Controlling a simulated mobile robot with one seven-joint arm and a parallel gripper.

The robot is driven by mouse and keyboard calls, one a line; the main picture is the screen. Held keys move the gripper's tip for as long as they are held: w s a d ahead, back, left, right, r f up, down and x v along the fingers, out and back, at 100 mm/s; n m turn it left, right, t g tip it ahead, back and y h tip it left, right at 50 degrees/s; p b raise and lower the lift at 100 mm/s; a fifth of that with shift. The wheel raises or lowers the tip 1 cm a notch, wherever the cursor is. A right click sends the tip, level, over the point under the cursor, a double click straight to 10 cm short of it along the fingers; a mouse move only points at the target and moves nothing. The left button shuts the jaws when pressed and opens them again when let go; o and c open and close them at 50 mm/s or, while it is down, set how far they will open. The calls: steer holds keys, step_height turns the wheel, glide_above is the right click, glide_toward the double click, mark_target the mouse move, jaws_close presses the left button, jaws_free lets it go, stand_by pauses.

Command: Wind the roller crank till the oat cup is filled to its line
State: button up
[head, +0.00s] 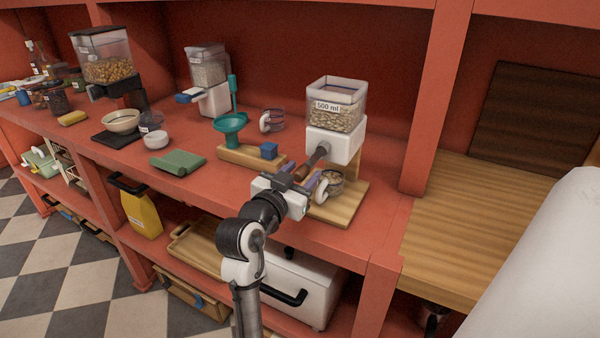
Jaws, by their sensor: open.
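The roller (335,143) is a white body on a wooden base, with a clear hopper (337,95) of pale flakes or grains above it, labelled "500 ml". Its crank (312,161) points toward the lower left and ends in a brown handle. A clear cup (334,184) with a white handle stands on the wooden base under the roller, with some oat-coloured content in it. Its fill line and level are too small to read. My gripper (311,183) is open, close to the crank handle and in front of the cup. I cannot tell whether the handle is between the fingers.
A green cloth (178,162) lies further left. A red upright (432,100) bounds the right side.

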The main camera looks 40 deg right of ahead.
steer(key=shift+c, duration=0.2)
jaws_close()
steer(key=shift+w+a+m+b, duration=0.1)
steer(key=shift+w+m+b, duration=0.05)
steer(key=shift+m+b, duration=0.2)
steer(key=shift+w+r+b, duration=0.1)
steer(key=shift+w+b, duration=0.05)
steer(key=shift+b, duration=0.15)
steer(key=shift+w+a+r+m+b, duration=0.15)
steer(key=shift+w+r+m+b, duration=0.2)
steer(key=shift+m+b, duration=0.45)
steer(key=shift+w+a+r+m+b, duration=0.1)
steer(key=shift+w+r+m+b, duration=0.1)
steer(key=shift+r+m+b, duration=0.55)
steer(key=shift+w+a+r+m+b, duration=0.2)
steer(key=shift+m+b, duration=0.3)
steer(key=shift+m, duration=0.6)
